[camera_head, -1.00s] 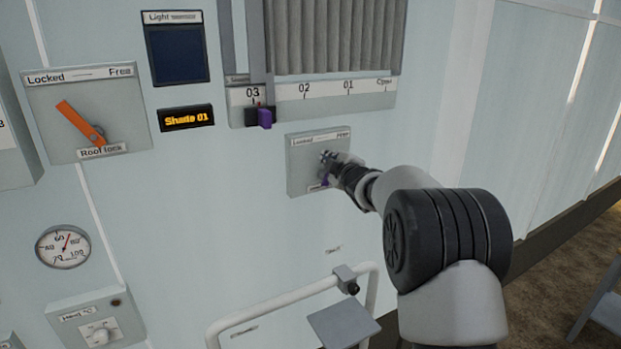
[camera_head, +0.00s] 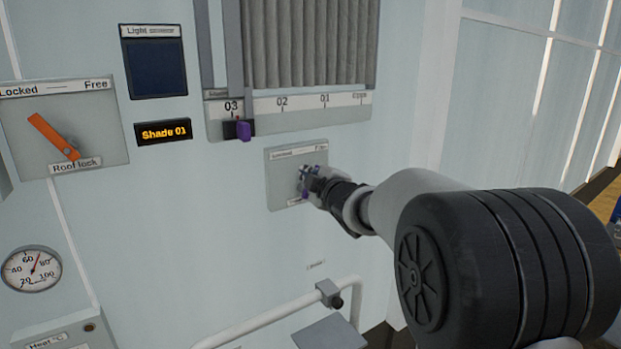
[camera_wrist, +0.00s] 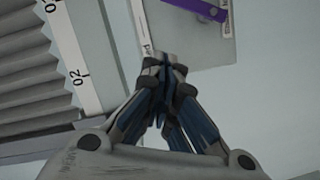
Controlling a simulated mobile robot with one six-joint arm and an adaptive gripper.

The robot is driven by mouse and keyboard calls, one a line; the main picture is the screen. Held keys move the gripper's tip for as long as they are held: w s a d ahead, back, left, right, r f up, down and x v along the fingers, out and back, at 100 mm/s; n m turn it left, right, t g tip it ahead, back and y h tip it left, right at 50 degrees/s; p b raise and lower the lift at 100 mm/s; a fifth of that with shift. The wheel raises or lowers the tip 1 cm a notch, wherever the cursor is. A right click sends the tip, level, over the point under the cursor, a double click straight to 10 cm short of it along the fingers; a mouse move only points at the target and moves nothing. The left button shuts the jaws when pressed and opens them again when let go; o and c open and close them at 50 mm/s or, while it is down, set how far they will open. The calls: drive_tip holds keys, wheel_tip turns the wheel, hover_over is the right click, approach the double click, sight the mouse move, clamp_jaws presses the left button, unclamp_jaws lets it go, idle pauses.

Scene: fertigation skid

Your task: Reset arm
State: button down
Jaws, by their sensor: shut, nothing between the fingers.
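My gripper (camera_head: 312,180) is in front of a grey lock plate (camera_head: 285,160) below the shade scale. In the wrist view my gripper (camera_wrist: 163,62) has its fingertips together with nothing between them. The plate (camera_wrist: 197,45) also shows there, with a purple lever (camera_wrist: 203,9) at the top edge, apart from the fingertips. In the head view my gripper hides most of that lever. My arm reaches in from the lower right.
A purple slider (camera_head: 243,131) sits by 03 on the shade scale (camera_head: 300,103). An orange roof lock lever (camera_head: 52,136), a "Shade 01" display (camera_head: 163,132) and a gauge (camera_head: 31,269) are to the left.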

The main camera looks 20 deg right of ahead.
drive_tip(key=shift+d, duration=0.2)
drive_tip(key=shift+a, duration=0.1)
drive_tip(key=s+a+f+m+g+b, duration=0.1)
drive_tip(key=s+f+m+g+b, duration=0.2)
drive_tip(key=s+f, duration=0.5)
drive_tip(key=s+a+f+m+g+h+b, duration=0.1)
drive_tip(key=s+f+m+g+b, duration=0.3)
drive_tip(key=s, duration=2)
drive_tip(key=s+a+f+m+g+b, duration=0.3)
drive_tip(key=s+f+m+g, duration=0.2)
drive_tip(key=s+f, duration=0.9)
drive_tip(key=shift+s+f+m+b, duration=0.15)
drive_tip(key=shift+s+m+b, duration=0.15)
drive_tip(key=shift+s+m, duration=0.8)
